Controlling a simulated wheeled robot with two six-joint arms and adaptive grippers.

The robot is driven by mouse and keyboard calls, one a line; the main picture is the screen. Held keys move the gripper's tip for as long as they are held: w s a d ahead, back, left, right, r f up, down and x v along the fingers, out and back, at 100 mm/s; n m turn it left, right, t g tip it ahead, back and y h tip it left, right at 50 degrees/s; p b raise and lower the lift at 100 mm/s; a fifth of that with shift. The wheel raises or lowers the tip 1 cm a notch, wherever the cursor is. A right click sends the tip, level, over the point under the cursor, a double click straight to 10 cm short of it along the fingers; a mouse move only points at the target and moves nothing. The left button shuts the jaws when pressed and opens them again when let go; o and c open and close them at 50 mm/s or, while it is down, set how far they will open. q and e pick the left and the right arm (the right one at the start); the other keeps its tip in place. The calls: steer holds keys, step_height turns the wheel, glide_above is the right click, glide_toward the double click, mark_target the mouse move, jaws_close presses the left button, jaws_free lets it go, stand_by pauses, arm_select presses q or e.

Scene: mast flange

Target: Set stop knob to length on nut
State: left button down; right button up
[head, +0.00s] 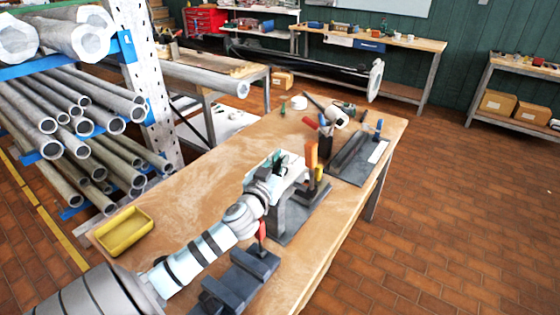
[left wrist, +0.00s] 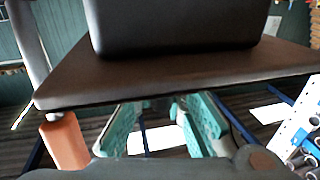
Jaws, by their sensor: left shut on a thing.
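My left gripper (head: 280,163) reaches over the workbench to the grey bench fixture (head: 290,213). Its teal fingers (left wrist: 175,125) show in the left wrist view, partly covered by a dark plate (left wrist: 180,75) with a block on top. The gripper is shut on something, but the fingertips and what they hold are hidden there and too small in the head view. An orange handle (head: 312,155) stands just right of the gripper. I cannot make out the stop knob or the nut for certain. My right gripper is not in view.
A yellow tray (head: 124,232) lies on the workbench (head: 185,190) at the left. A dark grey block fixture (head: 238,280) is at the near edge. A dark mat (head: 355,158) and small tools are at the far end. A pipe rack (head: 155,90) stands left.

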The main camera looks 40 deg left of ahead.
arm_select(q)
steer(key=shift+d+f+n+g+y+b, duration=0.1)
steer(key=shift+n+g+y+b, duration=0.45)
steer(key=shift+n+y, duration=0.45)
steer(key=n+g+y+b, duration=0.4)
steer(key=g+y+b, duration=0.1)
steer(key=y, duration=0.1)
steer(key=shift+f+b, duration=0.15)
steer(key=shift+b, duration=0.15)
steer(key=shift+n+g+y+b, duration=0.6)
steer(key=shift+n+g+b, duration=0.25)
steer(key=shift+n+b, duration=0.1)
steer(key=shift+r, duration=0.2)
steer(key=c, duration=1.6)
jaws_free()
steer(key=shift+r, duration=0.1)
steer(key=shift+c, duration=0.2)
steer(key=shift+s, duration=0.1)
